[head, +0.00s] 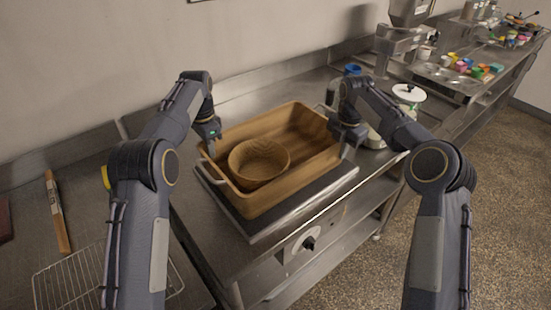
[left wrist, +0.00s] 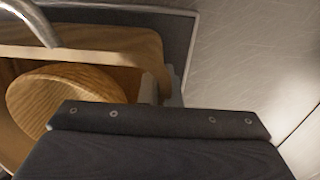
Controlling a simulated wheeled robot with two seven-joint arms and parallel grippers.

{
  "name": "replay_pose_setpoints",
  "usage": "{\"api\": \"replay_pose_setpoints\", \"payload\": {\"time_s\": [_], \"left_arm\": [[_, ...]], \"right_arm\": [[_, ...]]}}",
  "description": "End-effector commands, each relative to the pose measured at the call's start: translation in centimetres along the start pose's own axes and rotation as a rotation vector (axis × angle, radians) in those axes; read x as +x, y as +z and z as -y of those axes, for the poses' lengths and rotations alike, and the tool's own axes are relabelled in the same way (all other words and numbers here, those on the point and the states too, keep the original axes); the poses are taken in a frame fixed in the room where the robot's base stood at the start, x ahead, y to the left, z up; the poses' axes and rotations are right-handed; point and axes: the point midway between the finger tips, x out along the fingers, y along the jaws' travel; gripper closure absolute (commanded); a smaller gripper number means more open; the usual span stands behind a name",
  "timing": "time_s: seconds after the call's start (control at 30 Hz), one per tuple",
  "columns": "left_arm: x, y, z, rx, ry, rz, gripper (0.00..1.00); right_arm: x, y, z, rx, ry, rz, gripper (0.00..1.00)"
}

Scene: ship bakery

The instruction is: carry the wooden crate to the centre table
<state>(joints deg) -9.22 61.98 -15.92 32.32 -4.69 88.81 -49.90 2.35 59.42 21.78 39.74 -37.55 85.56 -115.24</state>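The wooden crate (head: 305,172) is an open rectangular box with metal handles at its ends. It rests on a dark flat-topped platform (head: 290,207) on a steel counter. A round wooden bowl (head: 259,160) sits inside it, towards its left end. My left gripper (head: 210,148) is at the crate's left end, close to the handle. In the left wrist view the crate's rim (left wrist: 110,48) and a curved metal handle (left wrist: 32,20) show. My right gripper (head: 346,146) is at the crate's right end, by the other handle. The fingers are too small or hidden to tell their grip. No centre table is identifiable.
A wire rack (head: 75,280) and a long wooden tool (head: 57,212) lie on the left counter. A white-topped item (head: 408,93) and a blue item (head: 353,69) stand behind my right arm. Coloured pots (head: 473,68) are farther right. Speckled floor (head: 500,200) at right is clear.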

Motion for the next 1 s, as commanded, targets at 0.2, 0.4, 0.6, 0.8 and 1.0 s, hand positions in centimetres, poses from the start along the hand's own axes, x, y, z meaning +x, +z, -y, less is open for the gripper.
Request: {"api": "replay_pose_setpoints", "payload": {"time_s": [0.2, 0.4, 0.6, 0.8, 1.0], "left_arm": [[0.0, 0.0, 0.0, 0.0, -0.001, 0.0, 1.0], [0.0, 0.0, 0.0, 0.0, -0.001, 0.0, 1.0], [0.0, 0.0, 0.0, 0.0, -0.001, 0.0, 1.0], [-0.4, 0.0, 0.0, 0.0, -0.002, -0.001, 1.0], [-1.9, 0.0, 0.0, 0.0, -0.002, -0.001, 1.0]], "right_arm": [[-0.1, 0.0, 0.0, 0.0, 0.001, 0.0, 1.0], [-0.1, 0.0, 0.0, 0.0, 0.001, 0.0, 1.0], [-0.1, 0.0, 0.0, 0.0, 0.001, 0.0, 1.0], [-0.5, 0.0, -0.1, 0.0, 0.003, 0.001, 1.0], [-2.0, 0.0, -0.1, 0.0, 0.003, 0.001, 1.0]]}}
